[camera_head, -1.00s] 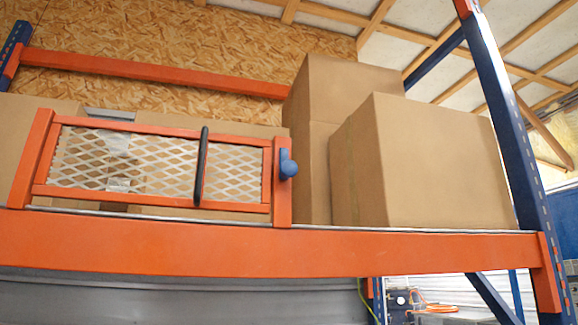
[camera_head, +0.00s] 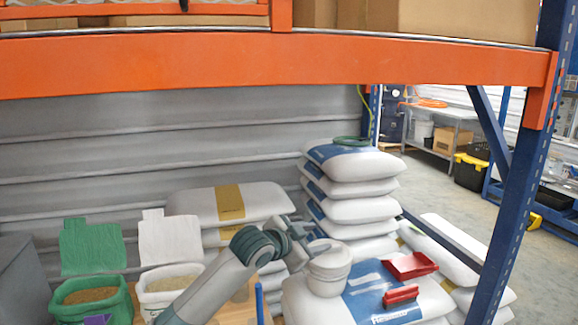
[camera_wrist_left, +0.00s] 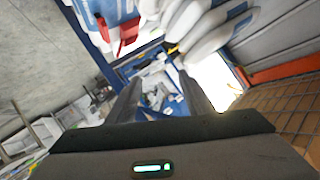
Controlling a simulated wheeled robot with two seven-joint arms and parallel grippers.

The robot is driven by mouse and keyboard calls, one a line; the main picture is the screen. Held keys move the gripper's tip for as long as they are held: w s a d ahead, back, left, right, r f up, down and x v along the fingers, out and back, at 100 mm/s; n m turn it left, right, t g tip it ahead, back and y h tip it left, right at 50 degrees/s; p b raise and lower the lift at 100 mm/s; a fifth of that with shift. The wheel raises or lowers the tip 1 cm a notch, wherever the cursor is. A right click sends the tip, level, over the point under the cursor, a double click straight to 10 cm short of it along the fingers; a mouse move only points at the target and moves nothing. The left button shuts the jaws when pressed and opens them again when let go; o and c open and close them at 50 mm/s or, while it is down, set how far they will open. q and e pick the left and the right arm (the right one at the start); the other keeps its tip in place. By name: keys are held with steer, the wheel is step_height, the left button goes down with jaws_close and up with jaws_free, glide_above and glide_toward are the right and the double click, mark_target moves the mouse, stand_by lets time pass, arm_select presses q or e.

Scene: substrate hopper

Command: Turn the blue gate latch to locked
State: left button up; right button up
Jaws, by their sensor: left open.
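The blue gate latch is out of the head view. Only the lower edge of the orange gate (camera_head: 215,10) and the foot of its post (camera_head: 281,14) show at the top, above the orange shelf beam (camera_head: 270,62). My right gripper is not in view.
Stacked white sacks (camera_head: 350,190) stand under the shelf. A red scoop (camera_head: 408,266) lies on a sack at the front. Open green (camera_head: 90,300) and white (camera_head: 165,288) bags stand at lower left.

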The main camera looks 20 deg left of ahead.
arm_select(q)
steer(key=s+r+m+t+p, duration=0.1)
steer(key=s+r+m+p, duration=0.3)
steer(key=r, duration=1.4)
steer(key=s+r+m+t+p, duration=0.15)
steer(key=s+r, duration=0.55)
steer(key=r, duration=1)
steer(key=s+a+r+m+t+p, duration=0.1)
steer(key=s+a+r+m, duration=0.1)
steer(key=s+r, duration=0.7)
steer(key=s+a+r+m+t+y+p, duration=0.1)
steer(key=s+a+r, duration=0.3)
steer(key=s+r, duration=0.5)
step_height(320, 180, up, 7)
steer(key=shift+s+a+r+m+y, duration=0.2)
steer(key=shift+s+m+y, duration=0.1)
steer(key=shift+m, duration=0.35)
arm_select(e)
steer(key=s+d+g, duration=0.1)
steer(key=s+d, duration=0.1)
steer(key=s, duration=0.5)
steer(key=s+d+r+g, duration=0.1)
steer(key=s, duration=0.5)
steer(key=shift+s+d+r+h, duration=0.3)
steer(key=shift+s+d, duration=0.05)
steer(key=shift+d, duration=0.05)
arm_select(q)
steer(key=shift+w+t, duration=0.25)
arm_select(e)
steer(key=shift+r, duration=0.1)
